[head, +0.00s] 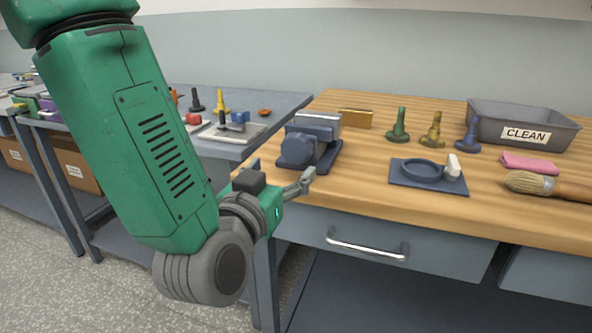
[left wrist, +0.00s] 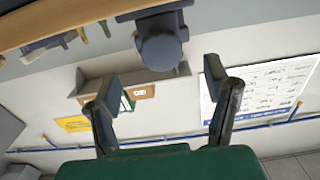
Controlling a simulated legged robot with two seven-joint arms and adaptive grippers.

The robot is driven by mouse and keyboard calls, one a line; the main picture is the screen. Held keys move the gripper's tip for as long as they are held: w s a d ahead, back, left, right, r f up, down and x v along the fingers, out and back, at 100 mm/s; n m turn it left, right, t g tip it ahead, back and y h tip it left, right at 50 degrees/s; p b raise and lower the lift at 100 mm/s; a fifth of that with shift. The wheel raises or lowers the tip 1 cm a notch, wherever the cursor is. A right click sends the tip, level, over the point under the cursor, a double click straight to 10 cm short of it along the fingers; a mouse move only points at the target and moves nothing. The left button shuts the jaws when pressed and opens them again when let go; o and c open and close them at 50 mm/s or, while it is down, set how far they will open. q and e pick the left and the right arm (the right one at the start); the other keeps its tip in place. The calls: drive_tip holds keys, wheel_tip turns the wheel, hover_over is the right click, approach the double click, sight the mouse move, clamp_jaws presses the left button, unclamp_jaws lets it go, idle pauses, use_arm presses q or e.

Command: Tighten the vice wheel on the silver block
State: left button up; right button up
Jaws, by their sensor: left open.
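The blue-grey vice (head: 325,156) stands at the left front edge of the wooden bench. Its round vice wheel (head: 297,150) faces the front left. The silver block (head: 318,119) sits at the top of the vice, between its jaws as far as I can see. My left gripper (head: 305,182) is just in front of and below the wheel, apart from it. In the left wrist view the fingers (left wrist: 165,90) are spread and empty, and the wheel (left wrist: 161,48) shows beyond the gap between them, upside down. My right gripper is in neither view.
To the vice's right are a brass block (head: 355,118), several coloured bobbin-like pieces (head: 432,131), a blue plate with a ring (head: 417,187), a grey CLEAN tray (head: 555,126), a pink pad (head: 530,163) and a brush (head: 535,183). A drawer handle (head: 368,248) juts out below.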

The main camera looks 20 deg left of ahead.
sight(294, 153)
use_arm(q)
drive_tip(key=w, duration=0.7)
drive_tip(key=shift+w+d+b, duration=0.1)
drive_tip(key=shift+w+b, duration=0.2)
drive_tip(key=shift+r, duration=0.1)
drive_tip(key=c, duration=1.2)
